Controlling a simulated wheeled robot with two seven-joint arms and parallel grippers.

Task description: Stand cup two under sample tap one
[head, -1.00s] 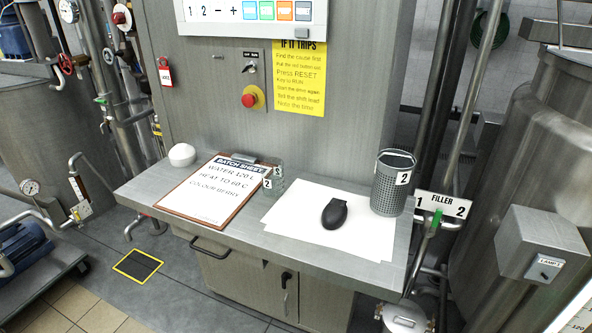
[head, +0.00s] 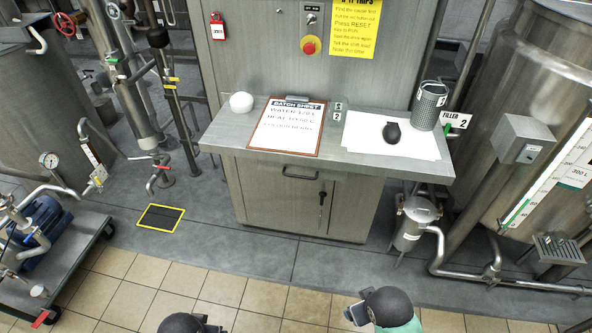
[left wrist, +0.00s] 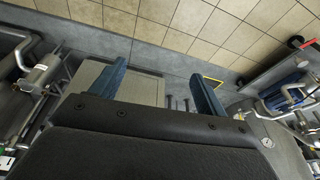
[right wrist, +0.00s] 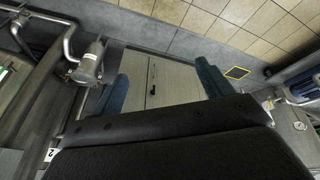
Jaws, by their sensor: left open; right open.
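A small clear cup (head: 338,117) with a "2" label stands on the counter, between the batch sheet and the white paper. I cannot pick out sample tap one by any label. My left gripper (left wrist: 163,85) is open and empty, its two blue fingers apart in the left wrist view. My right gripper (right wrist: 163,85) is open and empty in the right wrist view. Both arms show low in the head view, well short of the counter.
The counter (head: 225,135) also holds a clipboard (head: 287,127), a white ball-like object (head: 242,102) and a dark mouse-like object (head: 392,132). A pump cart (head: 75,262) stands left, a steel tank (head: 535,100) right. Tiled floor (head: 255,303) before the counter is clear.

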